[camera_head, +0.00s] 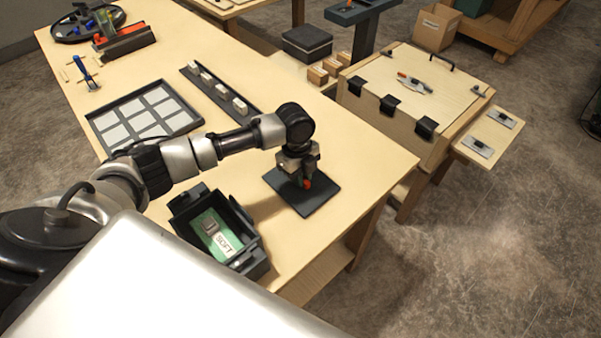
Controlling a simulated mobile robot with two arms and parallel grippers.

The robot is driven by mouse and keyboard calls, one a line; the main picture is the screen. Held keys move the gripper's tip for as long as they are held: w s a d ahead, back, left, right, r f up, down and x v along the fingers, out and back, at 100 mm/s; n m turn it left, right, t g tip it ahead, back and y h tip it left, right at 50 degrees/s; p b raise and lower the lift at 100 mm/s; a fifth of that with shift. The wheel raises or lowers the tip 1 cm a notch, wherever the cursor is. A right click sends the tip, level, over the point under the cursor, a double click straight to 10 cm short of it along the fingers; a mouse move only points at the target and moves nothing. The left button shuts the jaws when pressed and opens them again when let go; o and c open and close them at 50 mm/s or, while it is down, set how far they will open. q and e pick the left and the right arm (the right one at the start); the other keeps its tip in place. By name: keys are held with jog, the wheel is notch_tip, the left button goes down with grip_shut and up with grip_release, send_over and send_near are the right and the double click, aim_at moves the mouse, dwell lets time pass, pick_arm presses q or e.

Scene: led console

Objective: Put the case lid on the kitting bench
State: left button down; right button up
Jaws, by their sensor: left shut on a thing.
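The case lid (312,203) is a flat dark square plate. It is at the right edge of the light wooden kitting bench (345,150), and a shadow lies to its left. I cannot tell whether it touches the bench top or hangs just above it. My left gripper (304,182) points down over the lid's middle and is shut on it, with a small red spot showing at the fingertips. The open dark case (254,266) stands on the bench to the lower left, with a green board (211,230) and a pale label inside. My right gripper is out of view.
A dark tray of pale squares (140,120) and a dark rail with several white blocks (218,92) lie farther back. A wooden chest (410,85) with tools on top stands to the right. The bench between rail and lid is mostly clear.

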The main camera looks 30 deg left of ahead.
pick_arm(q)
jog(key=shift+f, duration=0.15)
jog(key=c, duration=1.1)
grip_release()
notch_tip(320, 180, up, 12)
jog(key=a+b, duration=0.1)
jog(key=shift+w+a, duration=0.15)
jog(key=shift+w, duration=0.05)
